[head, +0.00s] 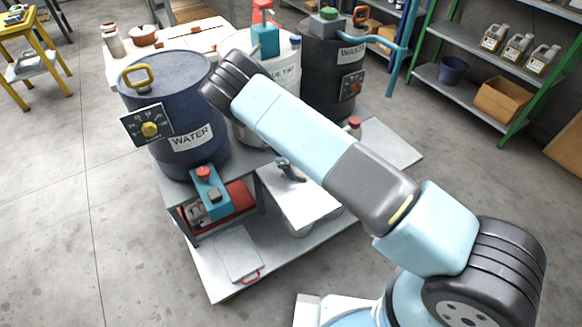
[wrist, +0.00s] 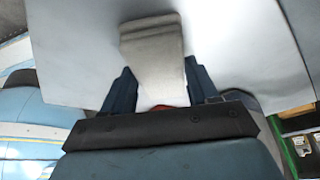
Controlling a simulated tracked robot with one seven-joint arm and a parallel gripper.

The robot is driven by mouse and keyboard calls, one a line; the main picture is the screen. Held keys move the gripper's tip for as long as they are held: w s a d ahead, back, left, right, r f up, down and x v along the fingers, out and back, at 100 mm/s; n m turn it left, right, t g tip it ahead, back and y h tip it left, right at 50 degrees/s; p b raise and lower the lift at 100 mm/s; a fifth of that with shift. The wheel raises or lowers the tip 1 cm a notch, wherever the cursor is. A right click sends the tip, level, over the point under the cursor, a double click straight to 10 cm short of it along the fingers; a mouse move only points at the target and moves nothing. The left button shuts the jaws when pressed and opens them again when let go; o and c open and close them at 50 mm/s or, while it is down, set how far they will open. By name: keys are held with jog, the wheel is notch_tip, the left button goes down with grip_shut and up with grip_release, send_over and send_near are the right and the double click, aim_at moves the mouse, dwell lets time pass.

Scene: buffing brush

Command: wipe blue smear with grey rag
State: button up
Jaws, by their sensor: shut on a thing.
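The rag sticks out beyond the fingertips, over a plain white surface (wrist: 80,45). I cannot tell whether it touches that surface. A small red patch shows at the rag's base, between the fingers. No blue smear is visible in either view. In the head view I cannot make out my gripper clearly; my arm crosses the middle.
A blue WATER drum (head: 180,110), a pale drum (head: 270,105) and a dark WASTE drum (head: 333,75) stand close together. A teal box with a red knob (head: 208,190) sits at the front.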

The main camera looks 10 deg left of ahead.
jog(key=shift+s+d+f, duration=0.15)
jog(key=shift+s+d, duration=0.35)
jog(key=shift+s, duration=0.1)
jog(key=shift+s+d+f, duration=0.15)
jog(key=shift+s+d, duration=0.3)
jog(key=shift+s, duration=0.15)
jog(key=shift+s+d+r, duration=0.2)
jog(key=shift+s+d, duration=1.55)
jog(key=shift+s, duration=0.3)
jog(key=shift+w+r, duration=0.1)
jog(key=shift+r, duration=0.05)
jog(key=shift+w+a+r, duration=0.1)
jog(key=shift+r, duration=2.9)
jog(key=shift+r, duration=1.5)
